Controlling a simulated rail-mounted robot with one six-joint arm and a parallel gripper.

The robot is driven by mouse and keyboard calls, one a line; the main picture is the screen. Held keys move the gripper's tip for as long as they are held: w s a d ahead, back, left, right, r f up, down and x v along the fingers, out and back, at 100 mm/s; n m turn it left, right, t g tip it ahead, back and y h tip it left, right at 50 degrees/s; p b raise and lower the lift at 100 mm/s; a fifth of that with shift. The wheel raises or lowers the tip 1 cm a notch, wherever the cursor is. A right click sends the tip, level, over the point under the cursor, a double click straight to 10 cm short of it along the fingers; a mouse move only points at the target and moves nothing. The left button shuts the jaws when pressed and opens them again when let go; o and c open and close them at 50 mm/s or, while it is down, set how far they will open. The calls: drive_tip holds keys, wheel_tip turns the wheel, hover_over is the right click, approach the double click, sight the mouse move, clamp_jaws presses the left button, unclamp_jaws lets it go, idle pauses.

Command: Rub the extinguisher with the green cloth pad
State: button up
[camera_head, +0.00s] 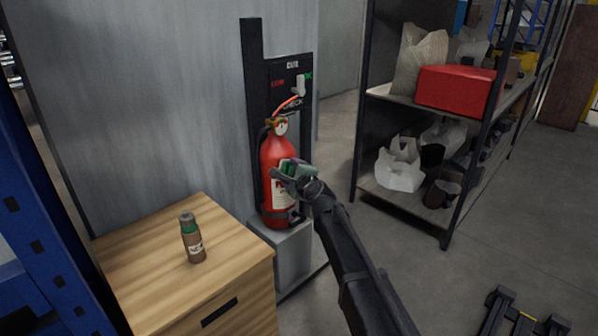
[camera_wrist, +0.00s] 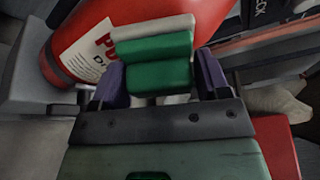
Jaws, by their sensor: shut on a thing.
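The red fire extinguisher (camera_head: 273,158) stands upright on a grey block against a black wall bracket. It also shows in the wrist view (camera_wrist: 70,62), with its white label partly visible. The green cloth pad (camera_head: 287,166) is in front of the extinguisher's upper body. In the wrist view the green pad (camera_wrist: 158,77) with a pale layer sits between the purple fingers. My gripper (camera_head: 294,172) is shut on the pad. The pad's pale far side is at the extinguisher's surface beside the label; I cannot tell whether it touches.
A wooden cabinet (camera_head: 160,262) with a brown-green bottle (camera_head: 192,240) stands at the left front. A black shelf (camera_head: 446,218) with a red box (camera_head: 456,89) and bags is at the right. The floor (camera_head: 450,270) between is mostly clear.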

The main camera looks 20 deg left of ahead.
drive_tip(key=shift+d, duration=0.1)
drive_tip(key=shift+s+d, duration=0.4)
drive_tip(key=shift+d, duration=0.5)
drive_tip(key=shift+s+d, duration=0.45)
drive_tip(key=shift+d, duration=0.45)
drive_tip(key=shift+s+d, duration=0.4)
drive_tip(key=shift+d, duration=0.5)
drive_tip(key=d, duration=0.1)
drive_tip(key=s+d, duration=0.1)
drive_tip(key=shift+s+d, duration=0.1)
drive_tip(key=shift+d, duration=0.2)
drive_tip(key=w+a, duration=0.3)
drive_tip(key=a, duration=0.3)
drive_tip(key=shift+a, duration=0.15)
drive_tip(key=shift+w+a, duration=0.25)
drive_tip(key=shift+a, duration=0.25)
drive_tip(key=shift+w+a, duration=0.2)
drive_tip(key=shift+a, duration=0.25)
